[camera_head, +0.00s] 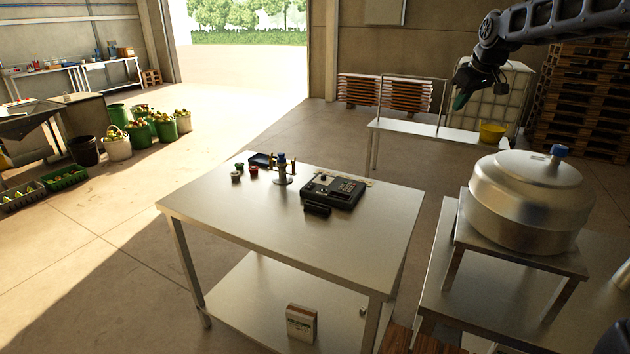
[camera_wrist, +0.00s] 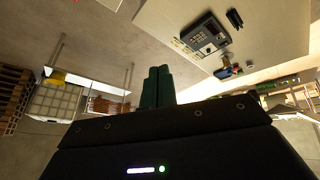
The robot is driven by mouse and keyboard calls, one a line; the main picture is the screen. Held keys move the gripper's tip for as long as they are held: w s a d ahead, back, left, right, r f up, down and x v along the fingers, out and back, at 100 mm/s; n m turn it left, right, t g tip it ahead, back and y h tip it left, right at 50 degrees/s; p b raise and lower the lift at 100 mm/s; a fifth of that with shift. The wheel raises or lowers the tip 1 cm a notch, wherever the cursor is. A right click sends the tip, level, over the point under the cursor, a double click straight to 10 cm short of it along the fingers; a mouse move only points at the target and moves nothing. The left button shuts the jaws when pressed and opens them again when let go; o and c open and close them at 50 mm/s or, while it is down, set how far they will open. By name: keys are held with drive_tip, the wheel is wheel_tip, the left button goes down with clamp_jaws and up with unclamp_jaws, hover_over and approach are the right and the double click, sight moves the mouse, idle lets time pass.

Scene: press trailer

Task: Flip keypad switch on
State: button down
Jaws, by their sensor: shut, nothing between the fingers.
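The keypad device (camera_head: 335,191) is a dark box with buttons, lying on the metal table (camera_head: 225,208). It also shows in the wrist view (camera_wrist: 204,35), at the upper right. Its switch is too small to make out, so I cannot tell its state. My gripper (camera_head: 461,101) is high at the upper right in the head view, well apart from the keypad. In the wrist view its green fingers (camera_wrist: 157,86) are together with nothing between them.
A round metal vessel (camera_head: 530,199) with a blue knob stands on a stand right of the table. A small metal stand (camera_head: 282,172) and little pots (camera_head: 253,171) are left of the keypad. A yellow bucket (camera_head: 492,133) sits on a bench behind. The table's front is clear.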

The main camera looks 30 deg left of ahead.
drive_tip(key=w+a+f+n+g+y, duration=0.1)
drive_tip(key=w+a+f+n+y, duration=0.15)
drive_tip(key=a, duration=1.15)
drive_tip(key=w+a+f+n+g+y, duration=0.1)
drive_tip(key=w+a+f+n, duration=0.15)
drive_tip(key=a, duration=1.15)
drive_tip(key=w+a+f+n+g+y, duration=0.1)
drive_tip(key=w+a+f+n+y, duration=0.2)
drive_tip(key=a, duration=1.1)
wheel_tip(320, 180, down, 22)
drive_tip(key=s, duration=0.1)
drive_tip(key=shift+d+r+g+h, duration=0.15)
drive_tip(key=shift+r+g+h, duration=0.15)
drive_tip(key=shift+h, duration=0.15)
drive_tip(key=shift+f, duration=0.15)
hover_over(310, 183)
drive_tip(key=s+d, duration=0.1)
drive_tip(key=d, duration=0.1)
drive_tip(key=f, duration=0.7)
drive_tip(key=shift+s+d, duration=0.1)
drive_tip(key=shift+d, duration=0.1)
drive_tip(key=shift+w+d+f, duration=0.1)
drive_tip(key=shift+f, duration=0.5)
drive_tip(key=shift+w+d+f, duration=0.1)
drive_tip(key=shift+f, duration=0.45)
drive_tip(key=shift+w+a+f, duration=0.1)
drive_tip(key=shift+f, duration=0.65)
drive_tip(key=shift+f, duration=0.1)
